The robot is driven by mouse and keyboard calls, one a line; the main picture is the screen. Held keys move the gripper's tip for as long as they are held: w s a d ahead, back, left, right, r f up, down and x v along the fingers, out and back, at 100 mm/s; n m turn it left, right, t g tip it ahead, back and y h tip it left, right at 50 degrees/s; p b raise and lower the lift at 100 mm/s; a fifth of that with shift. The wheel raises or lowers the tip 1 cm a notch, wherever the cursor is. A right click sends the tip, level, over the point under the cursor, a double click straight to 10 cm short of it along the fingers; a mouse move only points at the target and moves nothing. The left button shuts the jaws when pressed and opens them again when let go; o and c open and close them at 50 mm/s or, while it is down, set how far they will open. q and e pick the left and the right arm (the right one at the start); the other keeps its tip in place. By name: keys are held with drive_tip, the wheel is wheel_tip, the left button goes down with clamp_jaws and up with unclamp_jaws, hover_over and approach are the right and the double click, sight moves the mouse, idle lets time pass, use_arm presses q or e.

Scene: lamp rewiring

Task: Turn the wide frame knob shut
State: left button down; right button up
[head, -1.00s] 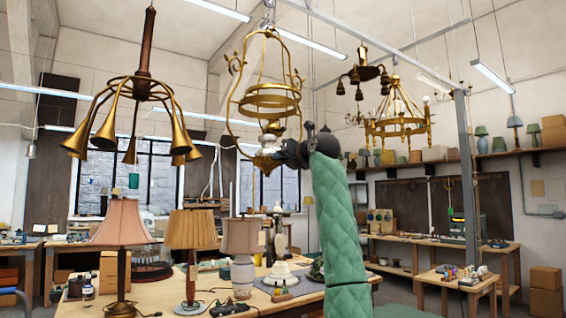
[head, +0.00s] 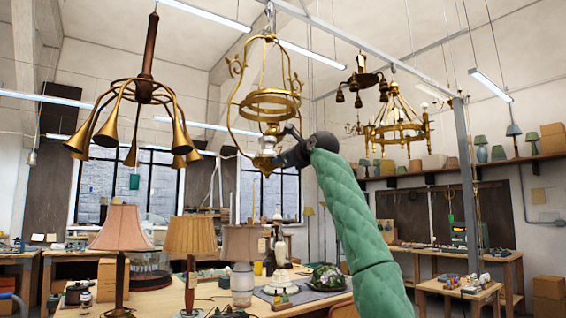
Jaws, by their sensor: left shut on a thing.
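The wide brass frame (head: 232,112) hangs from the ceiling at the upper middle of the head view, with a ring and a white part in its lower half. My left gripper (head: 279,158), at the end of a green padded arm, is at the bottom of this frame, at its right side. It is shut on the small frame knob there. The knob is too small and too covered by the jaws to make out, so its turn angle cannot be told. My right gripper is out of view.
A brass chandelier with horn-shaped arms (head: 146,92) hangs to the left, and another brass chandelier (head: 400,130) hangs further back right. Below, a workbench (head: 165,303) holds a pink-shaded lamp (head: 122,228), a pleated tan lamp (head: 190,236) and other lamps.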

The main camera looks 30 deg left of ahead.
use_arm(q)
drive_tip(key=shift+n, duration=1.2)
drive_tip(key=shift+n+b, duration=0.3)
drive_tip(key=shift+n, duration=0.8)
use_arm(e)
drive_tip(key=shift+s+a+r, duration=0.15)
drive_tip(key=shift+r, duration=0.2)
use_arm(q)
drive_tip(key=c, duration=1.3)
unclamp_jaws()
drive_tip(key=shift+o, duration=0.2)
